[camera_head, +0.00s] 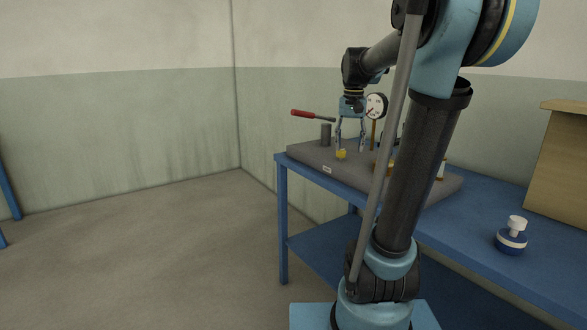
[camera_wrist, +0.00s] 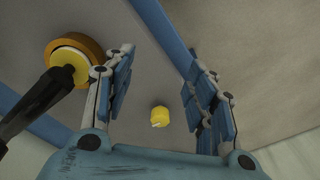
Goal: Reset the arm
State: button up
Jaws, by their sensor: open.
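My gripper (camera_head: 350,141) is open and empty, pointing down above the grey slab at the left end of the blue table. In the wrist view my gripper (camera_wrist: 165,70) shows its two blue fingers wide apart. A small yellow piece (camera_head: 341,154) lies on the slab, near the left finger in the head view. In the wrist view the yellow piece (camera_wrist: 160,118) shows between the fingers, apart from both. My arm hides part of the slab in the head view.
The blue table (camera_head: 470,240) carries the grey slab (camera_head: 325,168). A red-handled bar (camera_head: 303,113), a dark cylinder (camera_head: 326,134) and a round dial (camera_head: 376,106) stand close to my gripper. A blue-and-white bottle (camera_head: 511,238) and a wooden box (camera_head: 562,165) are at the right. Floor at left is clear.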

jog(key=s+f+n+t, duration=0.1)
jog(key=s+f+n, duration=0.2)
jog(key=s+f, duration=1.9)
jog(key=shift+s+f, duration=0.35)
jog(key=shift+s, duration=0.75)
jog(key=shift+w+f, duration=0.2)
jog(key=shift+w, duration=0.25)
